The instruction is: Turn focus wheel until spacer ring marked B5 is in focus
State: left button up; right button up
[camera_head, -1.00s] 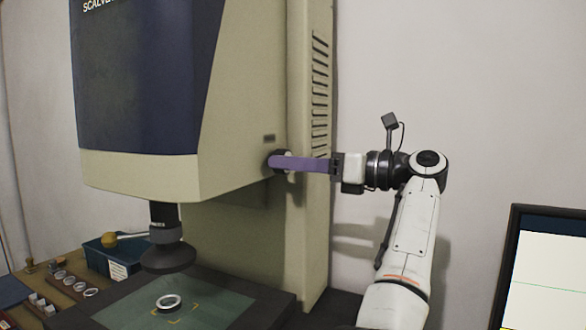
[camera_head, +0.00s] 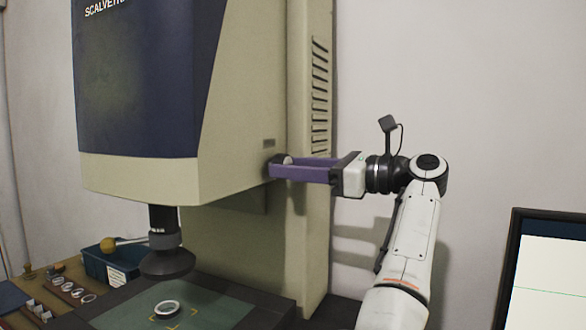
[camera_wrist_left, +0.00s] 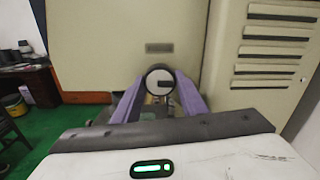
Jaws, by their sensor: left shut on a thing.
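The focus wheel (camera_head: 284,159) is a small dark knob with a pale face on the side of the cream and navy measuring machine. My left gripper (camera_head: 275,168) has long purple fingers shut on the wheel from either side. In the left wrist view the wheel (camera_wrist_left: 160,80) sits between the fingertips, its pale face with a dark mark turned to me. A metal spacer ring (camera_head: 166,308) lies flat on the green stage under the dark lens (camera_head: 167,264). Its marking is too small to read. My right gripper is out of view.
A monitor (camera_head: 545,275) stands at the right edge, only partly in view, with a pale screen and a thin green line. A blue bin (camera_head: 108,266) and a wooden tray with several rings (camera_head: 72,291) lie left of the stage. Bare wall stands behind my arm.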

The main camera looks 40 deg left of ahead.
pick_arm(q)
jog(key=o, duration=1.1)
jog(key=shift+c, duration=0.2)
jog(key=shift+d, duration=0.1)
jog(key=p+v, duration=0.1)
jog(key=v, duration=0.9)
jog(key=shift+d, duration=0.1)
